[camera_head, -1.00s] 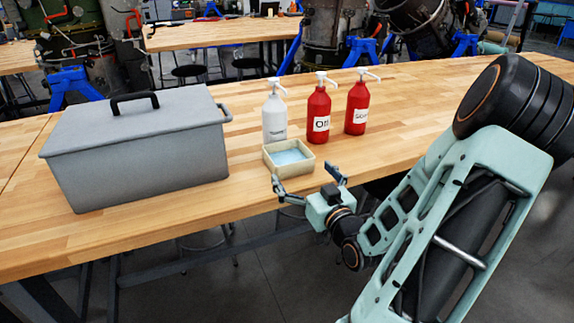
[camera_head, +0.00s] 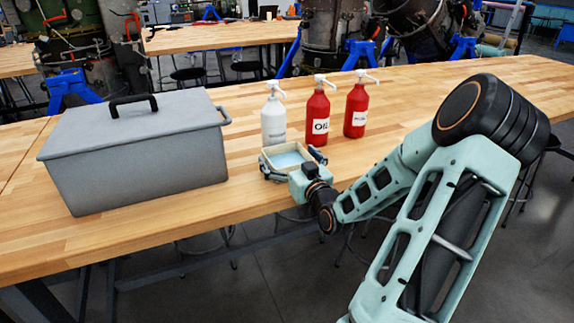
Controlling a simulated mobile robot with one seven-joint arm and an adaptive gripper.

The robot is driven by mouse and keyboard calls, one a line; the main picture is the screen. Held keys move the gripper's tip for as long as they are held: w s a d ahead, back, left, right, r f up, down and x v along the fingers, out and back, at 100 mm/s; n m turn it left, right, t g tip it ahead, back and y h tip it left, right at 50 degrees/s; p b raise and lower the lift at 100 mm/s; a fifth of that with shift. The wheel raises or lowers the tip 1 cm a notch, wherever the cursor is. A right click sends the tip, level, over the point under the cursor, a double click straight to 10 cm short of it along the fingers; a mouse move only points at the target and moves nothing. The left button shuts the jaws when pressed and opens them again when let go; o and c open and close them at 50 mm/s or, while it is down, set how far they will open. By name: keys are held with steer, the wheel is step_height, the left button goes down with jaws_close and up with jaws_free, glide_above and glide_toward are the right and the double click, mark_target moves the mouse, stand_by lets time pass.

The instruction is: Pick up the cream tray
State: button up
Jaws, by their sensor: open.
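The cream tray (camera_head: 291,149) sits on the wooden workbench near its front edge, in front of the pump bottles. The gripper body hides much of the tray's front and right. I cannot tell whether the fingers touch the tray.
A white pump bottle (camera_head: 273,118) and two red pump bottles, one (camera_head: 317,112) labelled "Oil" and another (camera_head: 356,106), stand just behind the tray. A large grey lidded box (camera_head: 140,155) stands to the left. The workbench (camera_head: 440,100) is clear on the right.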

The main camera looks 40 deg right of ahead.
steer(key=c, duration=1.6)
steer(key=shift+r, duration=0.1)
steer(key=shift+r+p, duration=0.75)
steer(key=shift+r, duration=0.1)
steer(key=s+a+r+p, duration=0.1)
steer(key=s+r+p, duration=0.2)
steer(key=p, duration=0.3)
steer(key=s+a+r+p, duration=0.1)
steer(key=s+r+p, duration=0.3)
steer(key=s+p, duration=0.2)
steer(key=s+a+r+p, duration=0.1)
steer(key=s+r+p, duration=0.3)
steer(key=p, duration=0.2)
steer(key=shift+s+r+p, duration=0.15)
steer(key=shift+s+p, duration=0.15)
